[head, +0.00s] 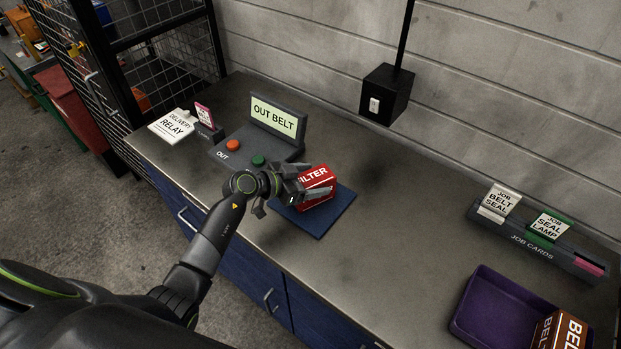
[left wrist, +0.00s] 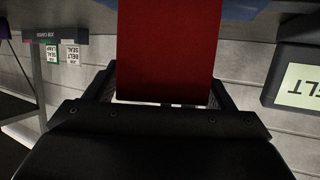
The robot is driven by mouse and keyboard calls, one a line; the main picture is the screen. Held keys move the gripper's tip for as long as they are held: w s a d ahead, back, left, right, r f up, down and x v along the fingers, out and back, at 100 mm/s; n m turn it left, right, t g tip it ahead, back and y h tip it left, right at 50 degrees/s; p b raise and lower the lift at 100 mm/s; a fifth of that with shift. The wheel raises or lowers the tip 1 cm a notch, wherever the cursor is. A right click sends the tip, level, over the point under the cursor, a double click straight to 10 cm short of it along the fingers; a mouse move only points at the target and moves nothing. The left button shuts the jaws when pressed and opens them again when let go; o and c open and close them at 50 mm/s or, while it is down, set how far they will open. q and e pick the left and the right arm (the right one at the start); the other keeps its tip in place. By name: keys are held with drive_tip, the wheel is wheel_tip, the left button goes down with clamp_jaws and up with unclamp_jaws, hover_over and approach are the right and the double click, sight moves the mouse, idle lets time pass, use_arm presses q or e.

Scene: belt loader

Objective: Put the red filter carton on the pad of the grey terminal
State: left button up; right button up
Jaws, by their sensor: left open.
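The red filter carton (head: 318,176) stands on the dark blue pad (head: 335,215), at the pad's back left part. The pad lies beside the grey terminal (head: 270,146), which has an OUT BELT screen, a red-orange button and a green button. My left gripper (head: 296,190) is open at the carton's left side, its fingers reaching along the carton. In the left wrist view, the carton (left wrist: 168,50) fills the space between the fingers; whether they touch it I cannot tell. The gripper hides part of the carton and the pad's left corner. My right gripper is not in view.
A job cards rack (head: 535,238) stands at the right, with a purple tray (head: 478,318) holding a brown carton (head: 560,333) in front of it. A delivery relay card (head: 171,126) lies at the far left. The counter between pad and rack is clear.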

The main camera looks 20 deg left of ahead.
use_arm(q)
drive_tip(key=shift+r, duration=0.1)
drive_tip(key=v, duration=1.2)
drive_tip(key=shift+b, duration=0.3)
drive_tip(key=shift+r, duration=0.2)
